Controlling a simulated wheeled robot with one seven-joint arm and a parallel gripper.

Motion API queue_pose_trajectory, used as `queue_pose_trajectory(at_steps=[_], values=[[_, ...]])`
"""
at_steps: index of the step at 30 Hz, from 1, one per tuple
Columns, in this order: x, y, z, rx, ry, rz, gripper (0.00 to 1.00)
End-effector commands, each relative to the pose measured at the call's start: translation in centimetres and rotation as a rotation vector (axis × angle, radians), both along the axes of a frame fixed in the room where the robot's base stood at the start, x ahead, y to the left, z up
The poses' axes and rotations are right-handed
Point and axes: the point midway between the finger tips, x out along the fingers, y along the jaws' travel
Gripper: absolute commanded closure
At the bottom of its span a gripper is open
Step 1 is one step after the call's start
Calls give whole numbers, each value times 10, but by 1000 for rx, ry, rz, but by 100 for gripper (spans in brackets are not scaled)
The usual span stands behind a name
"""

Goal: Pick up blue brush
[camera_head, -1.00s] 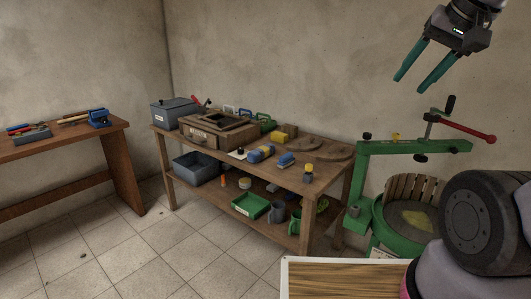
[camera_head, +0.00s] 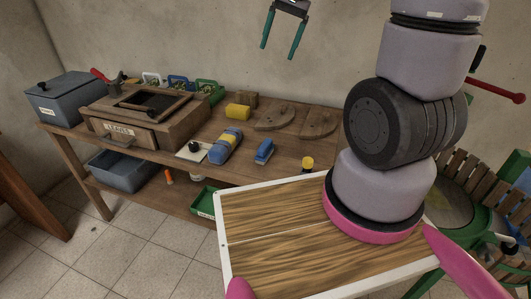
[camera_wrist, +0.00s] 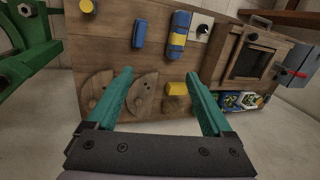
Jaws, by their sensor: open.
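The blue brush (camera_head: 264,151) lies on the wooden table top (camera_head: 292,155), right of a blue and yellow rolled item (camera_head: 225,146). In the wrist view the blue brush (camera_wrist: 139,34) is near the top, beyond my fingertips and a little left of the gap's middle. My gripper (camera_head: 281,55) is open and empty, with teal fingers, high above the back of the table. In the wrist view my gripper (camera_wrist: 163,80) shows both fingers wide apart, with nothing between them touching.
Around the brush are a yellow block (camera_head: 237,112), two round wooden boards (camera_head: 318,123), a small yellow-topped jar (camera_head: 307,164) and a wooden box (camera_head: 140,120). A green press (camera_wrist: 30,40) stands beside the table.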

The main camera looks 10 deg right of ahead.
Motion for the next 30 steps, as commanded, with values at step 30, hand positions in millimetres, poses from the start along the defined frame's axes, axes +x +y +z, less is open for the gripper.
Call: queue_pose_trajectory(at_steps=[30], values=[[34, 19, -285, -53, 468, -88, 15]])
